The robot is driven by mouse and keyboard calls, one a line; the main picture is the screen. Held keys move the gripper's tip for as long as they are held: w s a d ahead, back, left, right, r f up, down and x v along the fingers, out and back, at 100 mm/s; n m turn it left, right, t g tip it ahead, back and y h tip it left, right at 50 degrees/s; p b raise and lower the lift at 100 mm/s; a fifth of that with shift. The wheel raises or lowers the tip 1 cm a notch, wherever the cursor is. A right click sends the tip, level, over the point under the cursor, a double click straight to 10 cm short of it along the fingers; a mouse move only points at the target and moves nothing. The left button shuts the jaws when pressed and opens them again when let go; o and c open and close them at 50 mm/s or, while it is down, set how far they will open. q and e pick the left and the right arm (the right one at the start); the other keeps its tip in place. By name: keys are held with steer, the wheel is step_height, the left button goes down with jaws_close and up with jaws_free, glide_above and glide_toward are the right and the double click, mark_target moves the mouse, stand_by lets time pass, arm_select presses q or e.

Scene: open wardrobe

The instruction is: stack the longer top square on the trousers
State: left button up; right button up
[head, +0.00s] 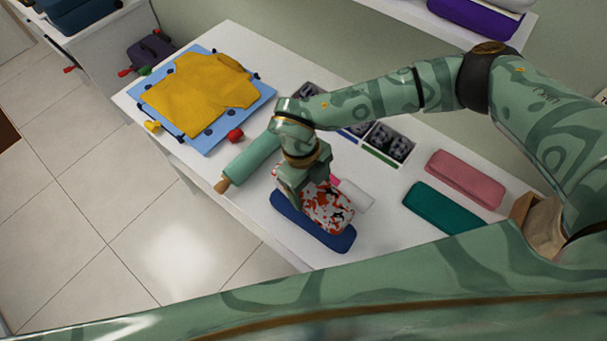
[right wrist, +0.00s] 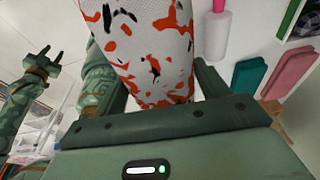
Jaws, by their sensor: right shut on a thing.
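My right gripper (head: 300,200) is shut on a folded white top with orange and black blotches (head: 328,208). The patterned top also fills the upper middle of the right wrist view (right wrist: 150,50), between the fingers. In the head view it overlaps a longer dark blue folded piece (head: 312,232), which looks like the trousers, on the white table (head: 405,235). I cannot tell whether the two touch; the gripper and top hide part of the blue piece. My left gripper is outside the head view, but shows at the left of the right wrist view (right wrist: 45,62) with its fingers apart, empty.
Pink (head: 464,178) and teal (head: 443,207) folded pieces lie at the right. A white roller with a pink handle (head: 354,194) lies beside the blue piece. Partitioned boxes (head: 390,142) stand behind. A yellow shirt (head: 200,90) lies on a blue board (head: 255,103) at the left.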

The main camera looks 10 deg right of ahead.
steer(key=shift+s+n, duration=0.25)
steer(key=shift+n, duration=0.15)
steer(key=shift+s+d, duration=0.1)
steer(key=shift+s, duration=0.1)
steer(key=shift+f+b, duration=0.3)
steer(key=shift+b, duration=0.1)
step_height(320, 180, down, 6)
steer(key=b, duration=0.5)
steer(key=shift+w+f, duration=0.15)
steer(key=shift+f, duration=0.1)
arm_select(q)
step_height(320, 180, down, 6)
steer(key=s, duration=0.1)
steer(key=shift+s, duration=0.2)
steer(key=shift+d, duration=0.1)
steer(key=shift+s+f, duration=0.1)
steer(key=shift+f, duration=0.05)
arm_select(e)
steer(key=shift+f, duration=0.35)
steer(key=o, duration=0.8)
steer(key=shift+o, duration=0.2)
